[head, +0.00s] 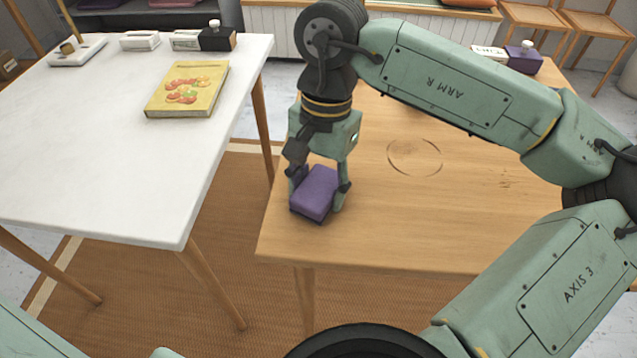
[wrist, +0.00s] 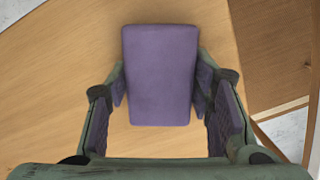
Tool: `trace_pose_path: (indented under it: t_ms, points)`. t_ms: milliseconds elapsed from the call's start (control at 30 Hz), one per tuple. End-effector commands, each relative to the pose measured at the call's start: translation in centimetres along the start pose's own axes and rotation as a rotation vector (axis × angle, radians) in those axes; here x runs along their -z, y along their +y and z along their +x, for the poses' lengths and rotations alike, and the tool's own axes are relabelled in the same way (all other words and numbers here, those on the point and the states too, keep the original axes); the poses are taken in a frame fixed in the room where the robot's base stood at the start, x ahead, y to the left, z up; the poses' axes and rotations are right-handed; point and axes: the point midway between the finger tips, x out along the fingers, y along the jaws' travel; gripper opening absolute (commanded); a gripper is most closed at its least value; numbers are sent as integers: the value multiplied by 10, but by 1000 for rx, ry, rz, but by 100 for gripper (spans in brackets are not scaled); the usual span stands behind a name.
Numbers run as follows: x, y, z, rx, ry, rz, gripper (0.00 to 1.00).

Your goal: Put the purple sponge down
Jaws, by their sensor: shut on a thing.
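The purple sponge (head: 317,192) is a rounded block with a darker underside. My gripper (head: 319,188) is shut on it, one finger at each side, at the left end of the wooden table (head: 400,230). In the wrist view the sponge (wrist: 160,75) sits between the two fingers (wrist: 163,88) with the wooden tabletop below. I cannot tell whether the sponge touches the table or is held just above it.
A white table (head: 100,150) stands to the left across a gap, bearing a yellow book (head: 187,88) and several small items along its back. A dark purple container (head: 524,57) stands at the wooden table's back right. The wooden tabletop around the ring mark (head: 414,157) is clear.

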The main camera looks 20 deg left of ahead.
Motion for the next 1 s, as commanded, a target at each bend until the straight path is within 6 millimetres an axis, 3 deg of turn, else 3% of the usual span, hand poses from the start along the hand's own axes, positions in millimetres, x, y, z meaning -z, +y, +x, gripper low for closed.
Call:
trace_pose_path:
  t_ms: [633, 667, 933, 1000]
  points:
    - [2, 0, 14, -1, -1, 0, 26]
    - [1, 0, 12, -2, -2, 0, 50]
    - [1, 1, 13, -3, -2, 0, 68]
    - [1, 0, 12, -3, -1, 1, 68]
